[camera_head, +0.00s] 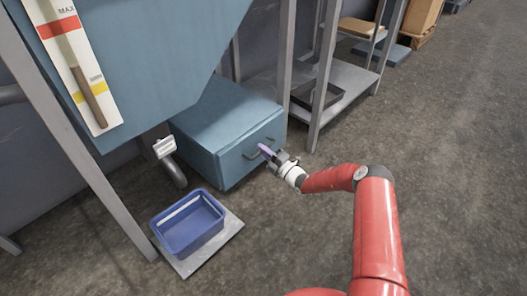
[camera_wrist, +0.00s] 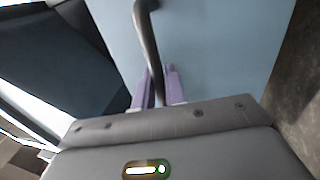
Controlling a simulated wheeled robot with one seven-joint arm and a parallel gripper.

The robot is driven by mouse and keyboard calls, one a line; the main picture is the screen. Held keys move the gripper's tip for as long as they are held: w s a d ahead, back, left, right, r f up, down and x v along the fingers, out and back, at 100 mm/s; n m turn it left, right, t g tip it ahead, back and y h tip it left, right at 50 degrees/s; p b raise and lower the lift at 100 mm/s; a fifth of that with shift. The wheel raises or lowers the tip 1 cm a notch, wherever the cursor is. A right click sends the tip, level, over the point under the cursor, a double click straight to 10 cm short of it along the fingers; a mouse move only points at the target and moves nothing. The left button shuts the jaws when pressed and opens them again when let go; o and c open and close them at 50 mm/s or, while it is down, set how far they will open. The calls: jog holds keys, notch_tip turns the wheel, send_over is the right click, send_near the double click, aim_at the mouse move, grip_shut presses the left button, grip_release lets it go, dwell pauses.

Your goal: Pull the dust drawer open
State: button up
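The dust drawer is in a blue-grey box under the large blue hopper. Its front panel (camera_head: 236,163) faces my arm and no gap shows around it. A dark bar handle (camera_head: 250,156) is fixed across the panel. My gripper (camera_head: 267,151) is at the right part of this handle. In the wrist view the handle (camera_wrist: 147,32) runs down between the two purple fingers of my gripper (camera_wrist: 160,88). The fingers sit close on both sides of the bar and look shut on it. The panel (camera_wrist: 215,50) fills the view behind.
A blue open bin (camera_head: 188,226) stands on a grey floor plate (camera_head: 229,232) to the left of the drawer. A metal post (camera_head: 320,85) of the shelving stands just right of the box. Floor in front is clear.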

grip_shut()
jog(key=r+p+v, duration=0.2)
jog(key=v, duration=1.2)
jog(key=d+r+p+v, duration=0.1)
jog(key=r+p+v, duration=0.2)
jog(key=v, duration=1.1)
jog(key=shift+s+r, duration=0.15)
jog(key=shift+s, duration=0.35)
jog(key=shift+d, duration=0.15)
jog(key=o, duration=0.6)
grip_release()
jog(key=v, duration=0.8)
jog(key=shift+r, duration=0.1)
